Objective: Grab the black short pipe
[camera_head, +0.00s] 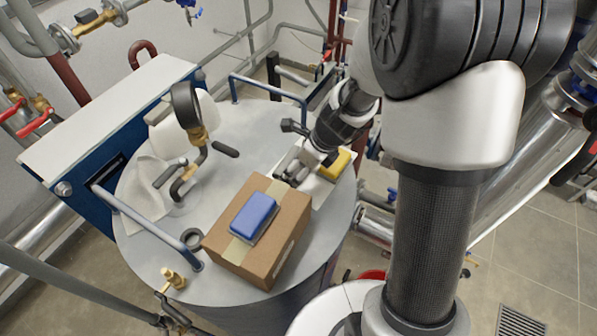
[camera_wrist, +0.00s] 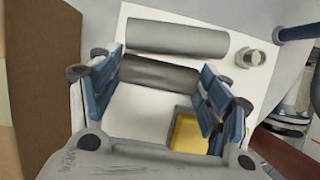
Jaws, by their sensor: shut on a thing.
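My gripper (camera_head: 293,168) is low over the round grey tank top, just behind the cardboard box. In the wrist view, its blue-padded fingers (camera_wrist: 163,78) are closed on the two ends of a short dark pipe (camera_wrist: 158,72). The pipe lies crosswise between the pads, over a white sheet. I cannot tell whether it still touches the sheet. In the head view the gripper hides this pipe. A longer grey cylinder (camera_wrist: 178,37) lies just beyond it, apart from the fingers.
The cardboard box (camera_head: 284,238) bears a blue block (camera_head: 253,216). A yellow block (camera_head: 336,164) lies beside my gripper. A small metal fitting (camera_wrist: 250,58) is on the sheet. A gauge (camera_head: 186,104) and blue rails (camera_head: 150,228) rise from the tank.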

